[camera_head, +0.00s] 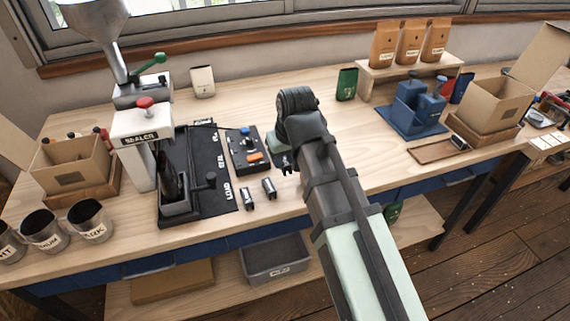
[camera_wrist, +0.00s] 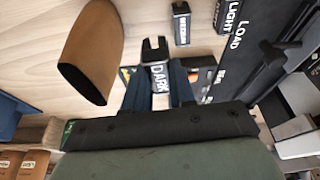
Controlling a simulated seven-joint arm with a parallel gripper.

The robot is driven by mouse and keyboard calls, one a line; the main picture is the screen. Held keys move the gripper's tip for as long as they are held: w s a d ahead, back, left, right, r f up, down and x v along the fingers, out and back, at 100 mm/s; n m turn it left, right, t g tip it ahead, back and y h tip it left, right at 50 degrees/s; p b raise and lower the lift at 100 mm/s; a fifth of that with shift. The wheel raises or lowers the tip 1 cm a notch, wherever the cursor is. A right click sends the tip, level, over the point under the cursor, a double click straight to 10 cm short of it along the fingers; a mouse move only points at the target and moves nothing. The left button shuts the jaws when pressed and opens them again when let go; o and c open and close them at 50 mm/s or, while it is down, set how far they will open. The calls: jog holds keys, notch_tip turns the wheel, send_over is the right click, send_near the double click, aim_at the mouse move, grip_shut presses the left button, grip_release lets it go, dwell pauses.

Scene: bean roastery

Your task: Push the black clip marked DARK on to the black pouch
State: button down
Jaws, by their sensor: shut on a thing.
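My gripper (camera_wrist: 158,88) is shut on the black clip marked DARK (camera_wrist: 159,76), with its white label showing between the two blue-grey fingers. The clip's forked end points away from the gripper. In the head view my gripper (camera_head: 287,163) is low over the table, right of the control box, and the wrist largely hides it. A black pouch (camera_head: 171,180) appears to stand in a grey holder on the black mat, left of my gripper and well apart from it. Its top edge is hard to make out.
Two other dark clips (camera_head: 247,198) (camera_head: 269,188) lie near the table's front. The control box (camera_head: 246,150) stands between mat (camera_head: 213,165) and gripper. A brown, black-ended shape (camera_wrist: 90,50) in the wrist view is unclear.

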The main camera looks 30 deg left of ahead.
jog(key=s+a+r+n, duration=0.1)
jog(key=s+a+r, duration=0.2)
jog(key=s+a, duration=0.3)
jog(key=s+a+r+n, duration=0.1)
jog(key=s+a+r, duration=0.2)
jog(key=s+a, duration=0.4)
jog(key=s+a+r+n+g, duration=0.1)
jog(key=s+a+r, duration=0.3)
jog(key=a, duration=0.6)
jog(key=shift+s+n+y, duration=0.3)
jog(key=shift+s+n, duration=0.3)
jog(key=shift+s, duration=0.55)
jog(key=shift+w+a+r+m+t+h, duration=0.2)
jog(key=shift+w+r+m, duration=0.15)
jog(key=shift+m, duration=0.5)
jog(key=shift+w+a+r+m+t+h, duration=0.1)
jog(key=shift+w+a+r+m+t, duration=0.15)
jog(key=shift+m, duration=0.65)
jog(key=shift+w+a+r+m+t+h, duration=0.1)
jog(key=shift+w+a+r+m+t, duration=0.2)
jog(key=shift+m, duration=0.55)
jog(key=shift+w+d+f, duration=0.1)
jog(key=shift+f, duration=0.1)
jog(key=shift+f, duration=2.1)
jog(key=shift+f, duration=1)
